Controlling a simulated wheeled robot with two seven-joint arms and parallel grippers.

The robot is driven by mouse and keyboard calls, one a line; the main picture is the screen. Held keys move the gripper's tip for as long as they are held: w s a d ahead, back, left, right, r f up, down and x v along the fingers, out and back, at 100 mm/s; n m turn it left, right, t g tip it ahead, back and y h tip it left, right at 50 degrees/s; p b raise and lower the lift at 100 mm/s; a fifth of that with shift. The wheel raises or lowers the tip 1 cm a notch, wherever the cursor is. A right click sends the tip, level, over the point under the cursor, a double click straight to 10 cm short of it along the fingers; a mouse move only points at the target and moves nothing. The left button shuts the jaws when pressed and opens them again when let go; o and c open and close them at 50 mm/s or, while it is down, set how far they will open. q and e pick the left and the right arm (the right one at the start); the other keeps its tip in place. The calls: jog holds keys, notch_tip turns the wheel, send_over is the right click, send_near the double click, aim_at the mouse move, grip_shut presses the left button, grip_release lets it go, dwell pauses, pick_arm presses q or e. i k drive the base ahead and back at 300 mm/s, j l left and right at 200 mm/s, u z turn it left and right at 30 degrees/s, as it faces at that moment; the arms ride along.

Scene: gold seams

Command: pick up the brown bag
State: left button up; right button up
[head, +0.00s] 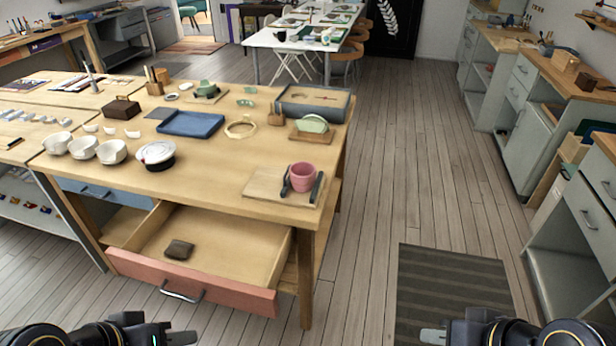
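A small dark brown pouch-like thing (179,249), which looks like the brown bag, lies on the floor of the open drawer (225,245) under the wooden worktable. It is clear of the drawer walls and nothing covers it. My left gripper (182,338) is at the bottom edge of the head view, in front of and below the drawer, apart from the bag. My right gripper (432,337) is at the bottom edge further right, over the floor by the striped mat. Both are partly cut off by the frame, and their finger gaps do not show clearly.
The worktable (215,185) carries white bowls (83,147), a blue tray (191,124), a pink pot (302,177) and a dark brown box (121,108). The drawer's red front (190,283) juts toward me. A striped mat (452,295) lies on open floor; cabinets (535,125) line the right.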

aim_at(178, 249)
jog(key=j+z, duration=0.2)
jog(key=z, duration=0.3)
jog(key=j+z, duration=0.2)
jog(key=z, duration=0.25)
jog(key=j+z, duration=0.25)
jog(key=z, duration=0.25)
jog(key=k+j+z, duration=0.15)
jog(key=j, duration=0.3)
jog(key=k+j+z, duration=0.2)
jog(key=j, duration=0.25)
jog(key=k+j+z, duration=0.15)
jog(key=j, duration=0.3)
jog(key=k+j+z, duration=0.2)
jog(key=k+j, duration=0.2)
jog(key=j, duration=0.15)
jog(key=k+j, duration=0.25)
jog(key=j, duration=0.1)
